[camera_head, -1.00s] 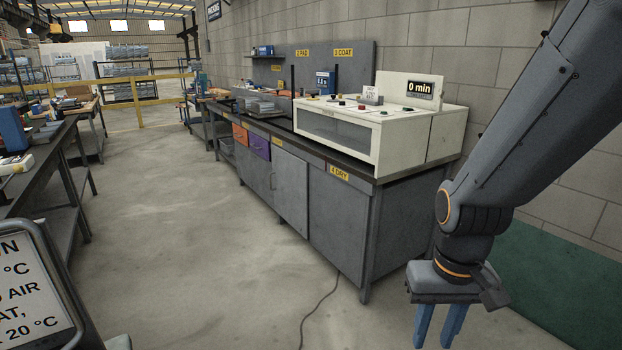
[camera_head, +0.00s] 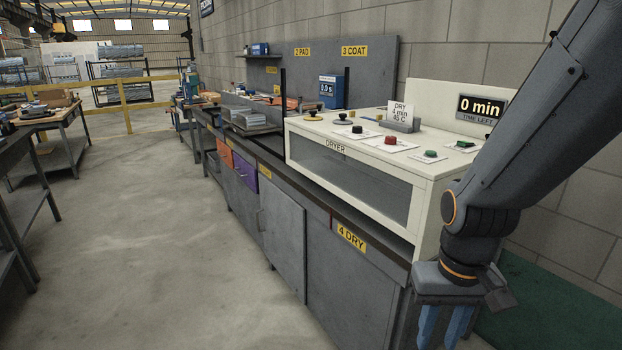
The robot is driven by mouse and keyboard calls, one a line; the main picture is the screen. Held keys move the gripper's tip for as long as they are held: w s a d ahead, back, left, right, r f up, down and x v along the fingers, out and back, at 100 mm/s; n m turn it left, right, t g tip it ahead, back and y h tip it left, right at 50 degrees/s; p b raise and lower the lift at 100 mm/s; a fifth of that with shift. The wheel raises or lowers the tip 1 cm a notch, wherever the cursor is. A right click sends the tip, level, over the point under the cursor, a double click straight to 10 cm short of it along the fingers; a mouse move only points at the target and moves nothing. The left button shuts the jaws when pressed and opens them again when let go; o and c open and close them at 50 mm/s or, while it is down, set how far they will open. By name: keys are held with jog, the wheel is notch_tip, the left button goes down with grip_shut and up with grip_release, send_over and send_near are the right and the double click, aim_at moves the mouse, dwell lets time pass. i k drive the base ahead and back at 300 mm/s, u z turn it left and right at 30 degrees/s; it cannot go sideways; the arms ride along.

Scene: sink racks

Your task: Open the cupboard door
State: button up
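The grey cupboard door (camera_head: 283,243) is in the front of the long bench, left of the "4 DRY" label. It looks shut, flush with the bench front. A small upright handle (camera_head: 259,220) is at its left edge. My gripper (camera_head: 443,335) hangs at the bottom right, fingers pointing down, in front of the bench's near end and well to the right of the door. Its two blue fingers stand apart with a gap between them and hold nothing that I can see. The fingertips are cut off by the frame's lower edge.
A white dryer (camera_head: 350,181) with knobs and a "0 min" display stands on the bench. An orange drawer (camera_head: 225,153) and a purple drawer (camera_head: 243,171) are left of the door. The floor (camera_head: 150,240) in front is clear. A workbench (camera_head: 18,190) stands at the left.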

aim_at(284, 220)
jog(key=i, duration=0.15)
jog(key=u, duration=1.9)
jog(key=i, duration=3.45)
jog(key=z, duration=2.5)
